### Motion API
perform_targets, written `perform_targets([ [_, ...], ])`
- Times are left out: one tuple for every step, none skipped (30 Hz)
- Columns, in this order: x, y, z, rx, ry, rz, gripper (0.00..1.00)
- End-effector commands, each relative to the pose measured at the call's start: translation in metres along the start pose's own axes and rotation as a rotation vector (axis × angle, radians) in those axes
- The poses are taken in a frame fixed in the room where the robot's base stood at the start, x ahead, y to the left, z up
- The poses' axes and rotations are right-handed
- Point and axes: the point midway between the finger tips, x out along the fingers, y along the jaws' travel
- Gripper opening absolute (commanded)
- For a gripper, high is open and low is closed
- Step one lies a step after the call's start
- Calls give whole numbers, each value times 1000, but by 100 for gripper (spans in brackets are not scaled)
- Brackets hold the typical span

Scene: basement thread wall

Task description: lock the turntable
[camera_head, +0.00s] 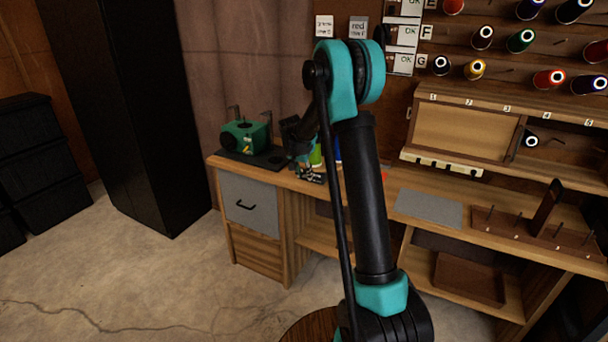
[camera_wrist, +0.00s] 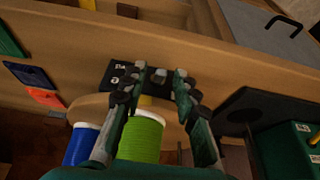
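The turntable (camera_wrist: 88,101) shows in the wrist view as a pale round wooden disc, partly hidden by my gripper. A green spool (camera_wrist: 141,137) and a blue spool (camera_wrist: 82,144) stand on it, with a yellow piece just behind the green one. A black plate (camera_wrist: 118,74) with small white markings lies beyond the disc's edge. My gripper (camera_wrist: 161,74) is open, its fingertips apart over this plate, with a small grey part showing between them. I cannot tell whether they touch it. In the head view my gripper (camera_head: 308,174) is low over the bench's left part; my arm hides much of the turntable.
A green machine (camera_head: 243,136) on a black base stands left of my gripper. A grey drawer (camera_head: 251,203) is below it. A grey mat (camera_head: 428,208) and a pegged rack (camera_head: 530,234) lie to the right. Thread spools (camera_head: 520,41) hang on the wall.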

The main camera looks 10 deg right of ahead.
Motion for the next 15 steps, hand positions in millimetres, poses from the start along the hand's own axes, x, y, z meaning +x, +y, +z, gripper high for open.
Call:
perform_targets([
  [0,0,0,0,0,0,21],
  [0,0,0,0,0,0,17],
  [0,0,0,0,0,0,12],
  [0,0,0,0,0,0,9],
  [0,0,0,0,0,0,5],
  [0,0,0,0,0,0,0],
  [0,0,0,0,0,0,0],
  [0,0,0,0,0,0,0],
  [0,0,0,0,0,0,0],
  [0,0,0,0,0,0,0],
  [0,0,0,0,0,0,0],
  [0,0,0,0,0,0,0],
  [0,0,0,0,1,0,0],
  [0,0,0,0,2,0,0],
  [0,0,0,0,5,0,0],
])
